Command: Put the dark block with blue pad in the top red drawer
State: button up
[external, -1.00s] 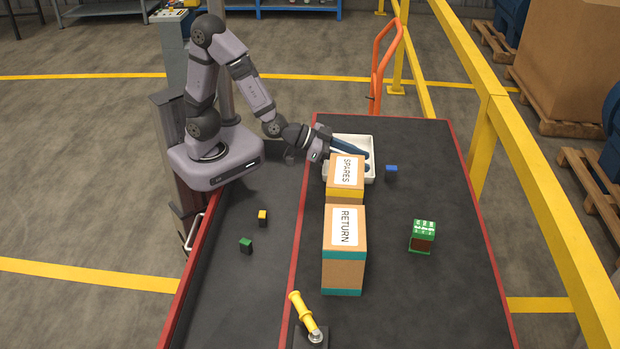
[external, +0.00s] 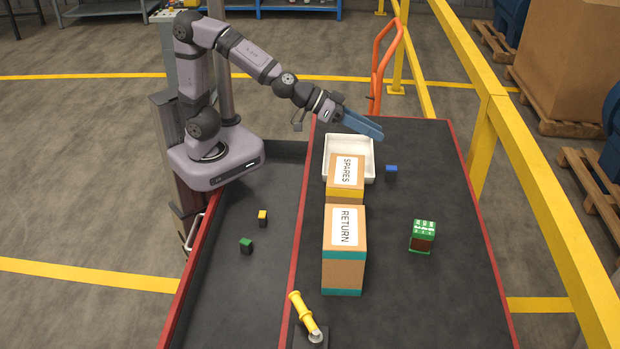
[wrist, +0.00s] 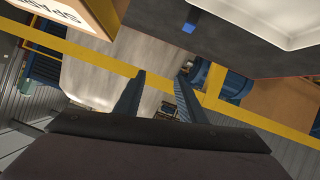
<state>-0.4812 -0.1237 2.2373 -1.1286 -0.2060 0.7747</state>
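The dark block with a blue pad (external: 391,174) stands upright on the dark table, just right of the white tray. In the wrist view the block (wrist: 191,20) is near the top edge, its pad showing blue. My gripper (external: 377,131) is raised above the table's far end, beyond the tray and block. Its blue fingers point right in the external view. In the wrist view my gripper (wrist: 161,77) has its two fingers apart with nothing between them. No drawer can be clearly made out.
The SPARES box (external: 345,172) and taller RETURN box (external: 344,245) stand mid-table. Dark blocks with yellow (external: 262,219) and green (external: 246,246) pads are left of the red strip. A yellow handle (external: 304,312) stands in front. The right side has free room.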

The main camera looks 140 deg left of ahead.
jog(key=w+a+n+t+h, duration=0.1)
jog(key=w+a+n+h, duration=0.5)
jog(key=w+n+h, duration=0.4)
jog(key=s+a+n+g+h, duration=0.1)
jog(key=s+a+n+h, duration=0.35)
jog(key=s+n, duration=0.5)
jog(key=m, duration=0.1)
send_near(391, 167)
jog(key=w+f, duration=0.2)
jog(key=shift+w+d+f+h, duration=0.15)
jog(key=shift+d+f+h, duration=0.1)
jog(key=shift+d+f, duration=0.1)
jog(key=shift+p+x, duration=1.75)
jog(key=shift+x, duration=1.35)
jog(key=shift+w+d+f, duration=0.25)
jog(key=shift+w+d, duration=0.1)
jog(key=shift+c, duration=0.2)
